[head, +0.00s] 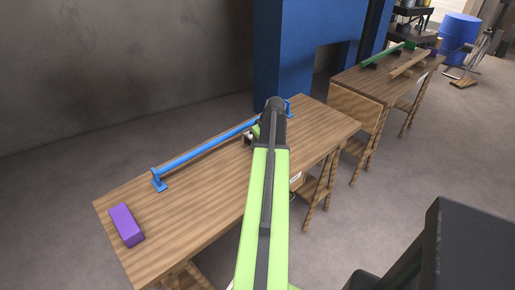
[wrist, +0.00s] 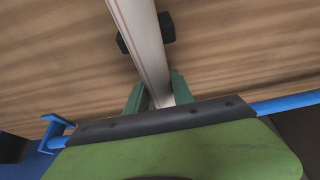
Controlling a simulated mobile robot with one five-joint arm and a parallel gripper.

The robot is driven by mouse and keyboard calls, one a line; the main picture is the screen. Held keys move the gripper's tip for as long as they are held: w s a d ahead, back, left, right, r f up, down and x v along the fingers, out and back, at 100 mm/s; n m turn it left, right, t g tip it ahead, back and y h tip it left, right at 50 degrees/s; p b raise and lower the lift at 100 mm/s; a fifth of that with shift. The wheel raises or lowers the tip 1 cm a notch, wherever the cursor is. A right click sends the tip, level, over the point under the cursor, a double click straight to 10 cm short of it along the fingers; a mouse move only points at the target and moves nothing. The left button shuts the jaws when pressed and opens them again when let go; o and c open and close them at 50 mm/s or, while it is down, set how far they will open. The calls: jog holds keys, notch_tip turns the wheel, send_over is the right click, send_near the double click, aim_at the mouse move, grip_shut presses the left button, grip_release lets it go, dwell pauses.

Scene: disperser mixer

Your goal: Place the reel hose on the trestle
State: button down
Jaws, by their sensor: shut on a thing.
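My gripper (wrist: 157,88) is shut on a long pale bar (wrist: 142,35) with thin red lines, seen in the wrist view between my two green fingers. The bar runs away over wood, with dark blocks at its sides. I cannot tell whether this bar is the reel hose. In the head view my arm hides most of it; only a small pale bit (head: 248,137) shows beside my wrist. The near wooden table (head: 205,205) has slanting trestle-like legs. My gripper is over its far right part. I cannot tell whether the bar touches the tabletop.
A blue rail on feet (head: 205,148) runs along the near table's back edge. A purple block (head: 126,225) lies at its left end. A second table (head: 380,85) holds a green bar (head: 388,56). A blue cabinet (head: 283,60) stands behind. The near table's middle is clear.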

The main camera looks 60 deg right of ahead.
jog(key=shift+r, duration=0.15)
jog(key=shift+f, duration=0.2)
jog(key=c, duration=1.1)
grip_release()
jog(key=shift+s+r+p, duration=0.1)
jog(key=shift+r+p, duration=0.35)
jog(key=shift+r, duration=0.05)
jog(key=p+v, duration=1)
jog(key=v, duration=0.1)
jog(key=shift+a+r+p, duration=0.1)
jog(key=shift+r+p, duration=0.2)
jog(key=shift+p, duration=0.05)
jog(key=shift+f, duration=0.1)
